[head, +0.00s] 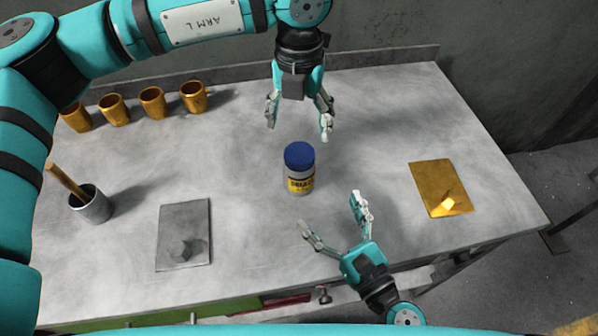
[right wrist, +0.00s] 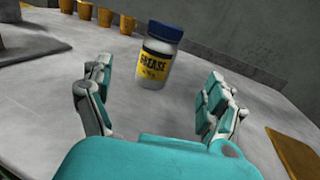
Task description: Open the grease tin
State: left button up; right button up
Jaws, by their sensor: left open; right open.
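The grease tin (head: 300,180) stands upright near the middle of the table, a pale body with a yellow label and a blue lid (head: 299,155) on top. In the right wrist view the tin (right wrist: 155,65) reads "GREASE" and its blue lid (right wrist: 164,31) sits on it. My left gripper (head: 299,131) is open and empty, pointing down above and behind the tin, apart from it. My right gripper (head: 331,216) is open and empty at the front right of the tin, its fingers facing it without touching.
Several copper-coloured cups (head: 152,102) stand along the back left. A grey pot (head: 91,205) with a wooden handle is at the left. A grey plate (head: 184,236) with a hex piece lies front left. A brass plate (head: 440,184) with a small block lies right. The table around the tin is clear.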

aim_at(307, 177)
jog(key=x, duration=1.2)
jog(key=shift+w+a, duration=0.15)
jog(key=shift+w, duration=0.15)
